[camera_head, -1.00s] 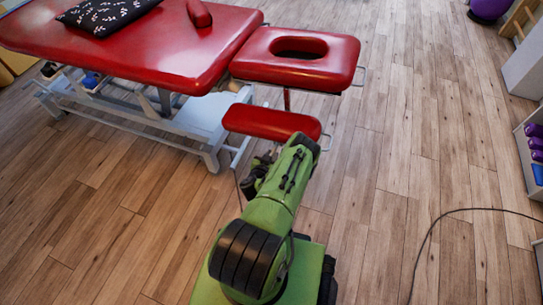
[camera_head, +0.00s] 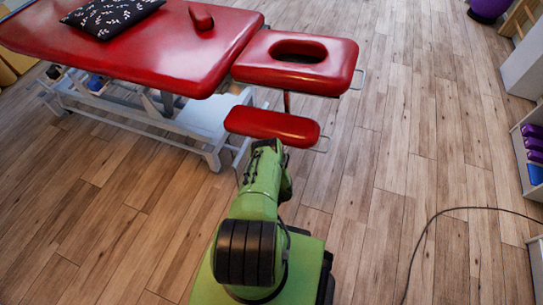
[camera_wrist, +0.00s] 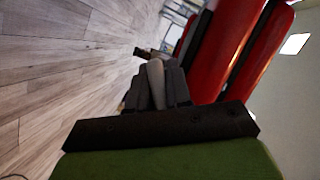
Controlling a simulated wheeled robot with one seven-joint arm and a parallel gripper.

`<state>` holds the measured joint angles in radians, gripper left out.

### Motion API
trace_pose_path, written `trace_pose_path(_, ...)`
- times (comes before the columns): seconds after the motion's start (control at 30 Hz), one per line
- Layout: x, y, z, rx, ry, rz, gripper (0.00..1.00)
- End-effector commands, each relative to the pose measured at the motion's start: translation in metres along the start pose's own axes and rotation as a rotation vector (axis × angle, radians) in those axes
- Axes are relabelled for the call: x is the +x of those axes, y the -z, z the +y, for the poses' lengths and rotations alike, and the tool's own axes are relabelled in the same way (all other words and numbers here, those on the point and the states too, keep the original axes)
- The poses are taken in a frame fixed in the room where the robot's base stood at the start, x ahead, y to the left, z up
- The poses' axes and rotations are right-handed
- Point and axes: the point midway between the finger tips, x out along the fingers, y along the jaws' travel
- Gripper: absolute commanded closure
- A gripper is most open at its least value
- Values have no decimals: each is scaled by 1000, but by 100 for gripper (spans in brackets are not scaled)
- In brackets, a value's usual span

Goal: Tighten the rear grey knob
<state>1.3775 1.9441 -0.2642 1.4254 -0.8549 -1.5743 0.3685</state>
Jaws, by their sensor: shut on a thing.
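My gripper (camera_wrist: 156,66) shows in the wrist view with its dark fingers closed on both sides of a pale grey piece (camera_wrist: 156,84), which looks like the grey knob. Whether it is the rear one cannot be told from this view. In the head view my green arm reaches up to the red arm rest (camera_head: 272,126) of the treatment table (camera_head: 215,60); my fingers and the knob are hidden there behind the arm.
A small dark part (camera_wrist: 141,52) sticks out just beyond my fingers. The red head rest (camera_head: 330,72) is above the arm rest. A black cable (camera_head: 425,235) lies on the floor at right. A shelf (camera_head: 520,150) stands at the right edge. Open floor lies between.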

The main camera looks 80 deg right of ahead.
Motion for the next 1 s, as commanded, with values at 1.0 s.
trace_pose_path(1.0, 0, 1, 0, 509, 211, 3, 100)
